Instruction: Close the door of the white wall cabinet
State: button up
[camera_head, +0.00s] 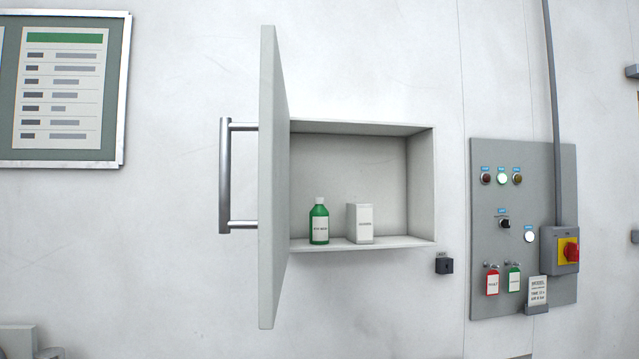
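The white wall cabinet (423,190) is set on the white wall in the middle of the view. Its door (272,180) stands wide open, hinged on the cabinet's left side and swung out toward me, seen almost edge-on. A metal bar handle (225,175) sticks out to the left from the door's outer face. Inside on the cabinet floor stand a green bottle (319,222) with a white cap and a white box (360,223). My gripper is not in view.
A grey control panel (485,240) with buttons, tags and a red rotary switch (570,252) is on the wall at right. A small black box (444,265) sits below the cabinet's right corner. A framed notice board (118,90) hangs at upper left.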

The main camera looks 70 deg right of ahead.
aim_at(273, 225)
jog(key=z, duration=3.5)
jog(key=k, duration=1.6)
jog(key=u, duration=2.5)
jog(key=i, duration=0.5)
jog(key=u, duration=0.05)
